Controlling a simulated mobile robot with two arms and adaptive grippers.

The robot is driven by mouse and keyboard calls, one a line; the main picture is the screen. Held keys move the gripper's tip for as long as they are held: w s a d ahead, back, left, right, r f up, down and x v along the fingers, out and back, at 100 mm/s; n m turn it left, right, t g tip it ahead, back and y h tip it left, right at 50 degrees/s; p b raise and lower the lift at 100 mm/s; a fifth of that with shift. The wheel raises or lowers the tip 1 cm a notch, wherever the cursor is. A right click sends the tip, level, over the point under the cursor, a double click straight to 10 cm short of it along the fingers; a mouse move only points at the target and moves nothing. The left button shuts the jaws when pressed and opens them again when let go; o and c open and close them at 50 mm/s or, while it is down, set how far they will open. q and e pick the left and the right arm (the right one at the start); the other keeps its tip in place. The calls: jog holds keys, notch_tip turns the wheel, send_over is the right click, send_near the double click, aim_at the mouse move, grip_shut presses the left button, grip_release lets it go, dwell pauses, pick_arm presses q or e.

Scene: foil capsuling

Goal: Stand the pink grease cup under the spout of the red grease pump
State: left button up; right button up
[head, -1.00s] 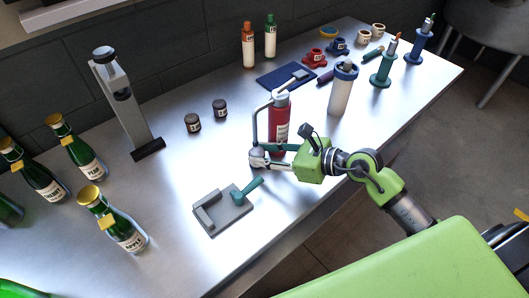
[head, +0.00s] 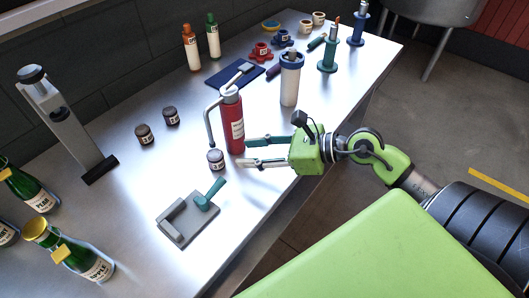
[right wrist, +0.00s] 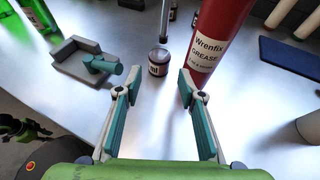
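The red grease pump (head: 232,122) stands upright on the metal table, its thin grey spout (head: 208,120) bending down on the left side. A small labelled grease cup (head: 215,160) stands upright directly below the spout tip; its pink colour is hard to make out. In the right wrist view the cup (right wrist: 158,62) shows dark with a white label, under the spout end (right wrist: 165,36) and beside the pump (right wrist: 214,45). My right gripper (head: 247,152) is open and empty, its fingers spread to the right of the cup, clear of it. My left gripper is not in view.
Two dark jars (head: 144,134) (head: 171,116) stand behind to the left. A grey fixture with a teal handle (head: 185,220) lies in front. A white bottle with a blue top (head: 290,82) stands right of the pump. Green bottles (head: 92,262) are at the left.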

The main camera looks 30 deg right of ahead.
jog(key=shift+v, duration=1.75)
